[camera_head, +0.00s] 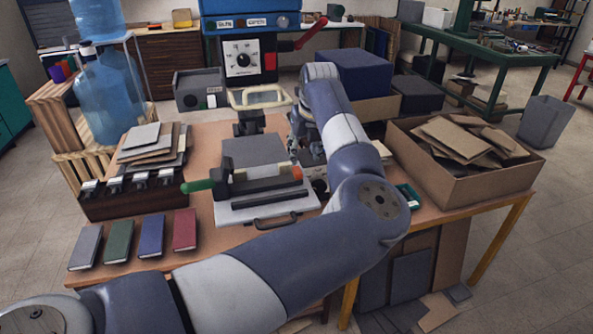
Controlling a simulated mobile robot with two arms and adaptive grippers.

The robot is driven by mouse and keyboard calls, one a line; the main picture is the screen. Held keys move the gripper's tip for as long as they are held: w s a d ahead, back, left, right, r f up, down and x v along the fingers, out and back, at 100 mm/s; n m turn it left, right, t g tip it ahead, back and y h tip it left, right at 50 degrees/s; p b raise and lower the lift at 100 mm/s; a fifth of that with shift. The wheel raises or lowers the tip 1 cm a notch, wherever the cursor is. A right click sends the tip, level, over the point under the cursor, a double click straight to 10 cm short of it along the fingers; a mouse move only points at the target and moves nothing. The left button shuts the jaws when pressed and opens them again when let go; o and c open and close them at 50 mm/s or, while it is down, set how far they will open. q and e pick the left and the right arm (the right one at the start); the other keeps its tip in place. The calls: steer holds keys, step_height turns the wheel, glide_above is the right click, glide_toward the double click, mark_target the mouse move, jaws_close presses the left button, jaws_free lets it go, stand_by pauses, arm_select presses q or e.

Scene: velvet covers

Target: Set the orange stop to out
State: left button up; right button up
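The orange stop (297,173) is a small block at the right end of the bar on a grey press-like device (250,160). My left arm reaches in from the lower left, bends over the table's right side and comes back down. My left gripper (294,152) is dark and small, just above and behind the orange stop. My arm partly covers the area to its right. I cannot tell whether the fingers are open or touch the stop. My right gripper is out of view.
Four-colour books lie in a row, including a red book (184,229), at the table's front left. A cardboard box (465,180) of scraps sits at the right. A water jug (108,95) stands at the left.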

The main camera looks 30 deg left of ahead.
mark_target(299, 173)
arm_select(q)
steer(key=p+x, duration=0.2)
steer(key=x, duration=0.7)
steer(key=shift+w+a+f, duration=0.15)
steer(key=shift+f, duration=0.1)
steer(key=shift+w+a+f, duration=0.15)
steer(key=shift+f, duration=0.4)
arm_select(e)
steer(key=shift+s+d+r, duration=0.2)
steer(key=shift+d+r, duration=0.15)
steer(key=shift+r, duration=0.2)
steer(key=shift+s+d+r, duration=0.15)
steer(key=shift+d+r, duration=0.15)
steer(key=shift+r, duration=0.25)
